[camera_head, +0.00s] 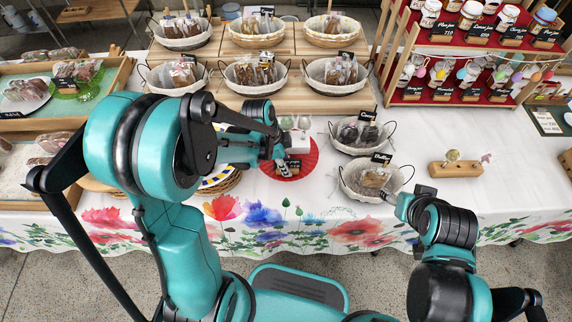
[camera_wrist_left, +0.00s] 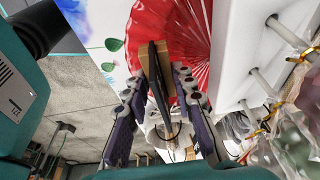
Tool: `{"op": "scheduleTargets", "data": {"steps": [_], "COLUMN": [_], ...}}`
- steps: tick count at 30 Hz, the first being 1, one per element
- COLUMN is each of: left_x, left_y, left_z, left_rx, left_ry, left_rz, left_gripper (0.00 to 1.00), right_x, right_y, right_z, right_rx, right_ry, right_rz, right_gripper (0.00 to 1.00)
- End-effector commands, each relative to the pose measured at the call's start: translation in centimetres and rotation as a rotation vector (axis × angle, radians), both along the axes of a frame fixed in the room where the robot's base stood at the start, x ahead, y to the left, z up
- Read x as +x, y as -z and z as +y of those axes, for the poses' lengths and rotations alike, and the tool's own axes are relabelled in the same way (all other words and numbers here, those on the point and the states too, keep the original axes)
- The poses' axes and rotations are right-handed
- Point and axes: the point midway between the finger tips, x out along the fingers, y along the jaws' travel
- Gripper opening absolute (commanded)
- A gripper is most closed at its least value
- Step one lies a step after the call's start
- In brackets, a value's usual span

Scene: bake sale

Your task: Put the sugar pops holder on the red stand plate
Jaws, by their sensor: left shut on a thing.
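The red stand plate (camera_head: 309,167) lies on the white cloth near the table's middle, with a pleated surface. It also shows in the left wrist view (camera_wrist_left: 193,25). A white holder (camera_head: 300,143) with round pops on sticks stands at the plate's back; my arm partly hides it. In the left wrist view the white holder (camera_wrist_left: 235,50) is right of my gripper. My left gripper (camera_wrist_left: 158,78) is shut on a small wooden block with a black card (camera_wrist_left: 150,62), over the plate. A wooden holder (camera_head: 455,170) with pops stands at the right. My right gripper (camera_head: 388,196) is by the front basket.
Two wire baskets (camera_head: 347,186) (camera_head: 340,143) with labelled goods stand right of the plate. Several baskets on boards stand behind, and a red jar shelf (camera_head: 440,95) is at the back right. Bare cloth lies around the wooden holder.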

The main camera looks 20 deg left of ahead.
Motion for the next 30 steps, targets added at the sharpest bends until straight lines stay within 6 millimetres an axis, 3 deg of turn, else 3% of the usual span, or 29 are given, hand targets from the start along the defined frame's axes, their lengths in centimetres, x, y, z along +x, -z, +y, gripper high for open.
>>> {"op": "scheduleTargets", "data": {"steps": [2, 3, 5, 6, 17, 30], "left_x": [0.0, 0.0, 0.0, 0.0, 0.0, -0.7], "left_y": [0.4, 0.4, 0.3, 0.3, -0.2, -8.9], "left_z": [0.0, 0.0, 0.0, 0.0, 0.0, 2.3], "left_rx": [0.000, 0.000, 0.000, 0.000, 0.000, 0.000], "left_ry": [0.000, 0.000, 0.000, 0.000, 0.000, -0.001], "left_rz": [0.000, 0.000, 0.000, 0.000, 0.000, 0.000], "left_gripper": [0.00, 0.28, 0.43, 0.46, 0.46, 0.46], "right_x": [0.0, 0.0, 0.0, 0.0, 0.0, 0.0], "right_y": [0.3, 0.4, 0.3, 0.3, -0.2, -3.9], "right_z": [0.0, 0.0, 0.0, 0.0, 0.0, 0.0], "right_rx": [0.000, 0.000, 0.000, 0.000, 0.000, 0.000], "right_ry": [0.000, 0.000, 0.000, 0.000, 0.000, 0.000], "right_rz": [0.000, 0.000, 0.000, 0.000, 0.000, 0.000], "right_gripper": [0.59, 0.59, 0.59, 0.59, 0.59, 0.59]}}
